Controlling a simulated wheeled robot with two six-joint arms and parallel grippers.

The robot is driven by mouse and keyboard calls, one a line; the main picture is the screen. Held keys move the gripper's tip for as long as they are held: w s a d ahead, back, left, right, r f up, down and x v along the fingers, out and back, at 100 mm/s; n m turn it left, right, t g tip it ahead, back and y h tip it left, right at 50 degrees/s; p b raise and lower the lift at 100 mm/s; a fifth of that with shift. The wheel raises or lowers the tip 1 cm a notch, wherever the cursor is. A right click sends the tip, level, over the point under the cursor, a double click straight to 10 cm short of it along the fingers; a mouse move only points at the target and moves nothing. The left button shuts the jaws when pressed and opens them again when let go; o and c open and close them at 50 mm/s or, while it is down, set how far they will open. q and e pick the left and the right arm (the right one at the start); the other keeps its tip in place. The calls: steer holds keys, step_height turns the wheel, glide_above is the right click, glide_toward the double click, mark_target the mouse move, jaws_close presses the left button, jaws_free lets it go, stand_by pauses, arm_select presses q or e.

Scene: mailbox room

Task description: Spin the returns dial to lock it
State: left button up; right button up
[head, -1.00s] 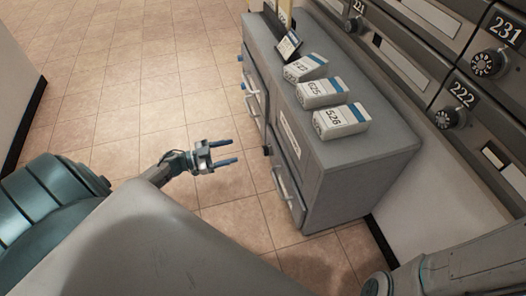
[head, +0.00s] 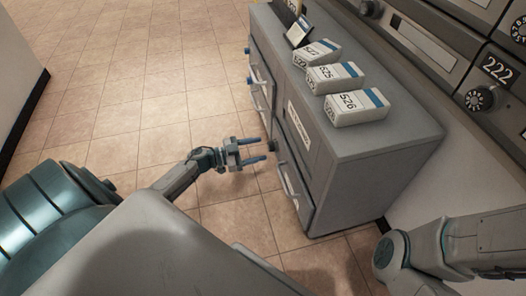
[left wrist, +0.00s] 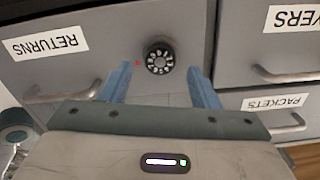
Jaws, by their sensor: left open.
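The returns dial (left wrist: 159,58) is a round black knob with pale marks on a grey drawer front, beside a red mark. The drawer carries a RETURNS label (left wrist: 46,42), upside down in the left wrist view. In the head view the dial (head: 272,146) is a small dark knob on the cabinet's front. My left gripper (head: 263,149) is open just in front of it. In the left wrist view its blue fingers (left wrist: 161,76) stand apart, one on each side of the dial in the picture, with no visible contact. My right gripper is out of view.
The grey cabinet (head: 385,150) bears several numbered boxes (head: 357,108) and a small dark device (head: 299,33). Drawer handles (head: 288,183) stick out of its front. Mailboxes with dials (head: 481,98) line the right wall. Tiled floor (head: 130,90) is clear at left.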

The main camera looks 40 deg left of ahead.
mark_target(271, 146)
arm_select(q)
steer(key=shift+b+x, duration=0.35)
steer(key=shift+x, duration=1)
steer(key=c, duration=1)
steer(key=shift+r+m, duration=0.1)
steer(key=shift+m, duration=0.2)
